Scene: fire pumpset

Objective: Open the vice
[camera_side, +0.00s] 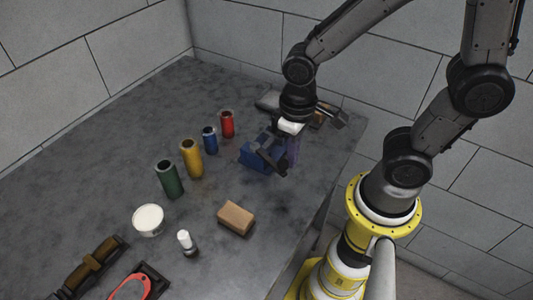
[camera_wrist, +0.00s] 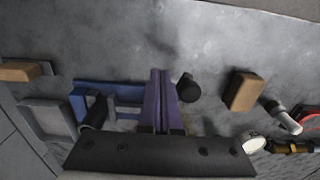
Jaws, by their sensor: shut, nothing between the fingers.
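The blue vice (camera_side: 258,155) stands on the grey table near its right edge in the side view. Its dark handle parts (camera_side: 268,160) are on the side facing my gripper. My gripper (camera_side: 292,158) points down beside the vice, close to the handle, with its purple fingers together and empty. In the wrist view the fingers (camera_wrist: 160,78) stand side by side in the middle. The blue vice body (camera_wrist: 112,88) lies left of them, and a round black knob (camera_wrist: 188,88) is just right of them. I cannot tell whether the fingers touch the handle. My gripper hides part of the vice.
Red (camera_side: 227,124), blue (camera_side: 209,139), yellow (camera_side: 191,158) and green (camera_side: 169,179) cylinders stand left of the vice. A brown block (camera_side: 235,218), a white-topped tub (camera_side: 148,220) and tools lie nearer. A hammer-like tool (camera_side: 333,114) lies behind. The left table area is clear.

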